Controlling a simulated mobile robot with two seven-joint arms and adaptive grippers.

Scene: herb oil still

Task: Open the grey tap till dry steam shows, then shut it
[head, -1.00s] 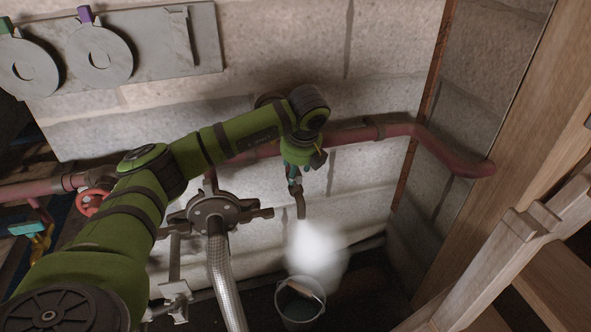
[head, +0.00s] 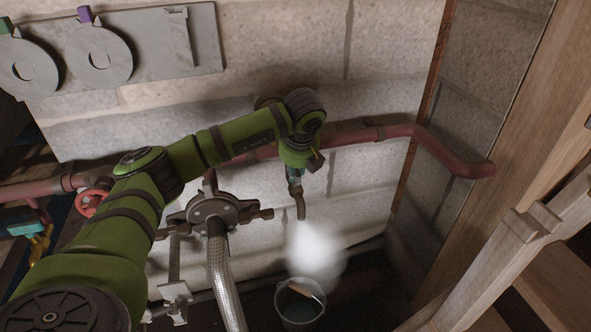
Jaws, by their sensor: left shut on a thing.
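The grey tap's curved spout (head: 300,207) hangs below the red pipe against the block wall, pointing down. My left gripper (head: 294,179) is shut on the tap just above the spout; the wrist hides most of the tap body and its handle. A white cloud of steam (head: 316,254) stands below the spout, over a metal bucket (head: 301,318). The cloud is soft and opaque at its middle, and I see no clear gap between spout and cloud. My right gripper is out of view.
A red pipe (head: 452,163) runs along the wall. A flanged fitting with a braided hose (head: 221,270) stands left of the tap. A red handwheel (head: 92,203) is further left. A wooden frame (head: 490,255) bounds the right side. A grey panel (head: 205,45) hangs upper left.

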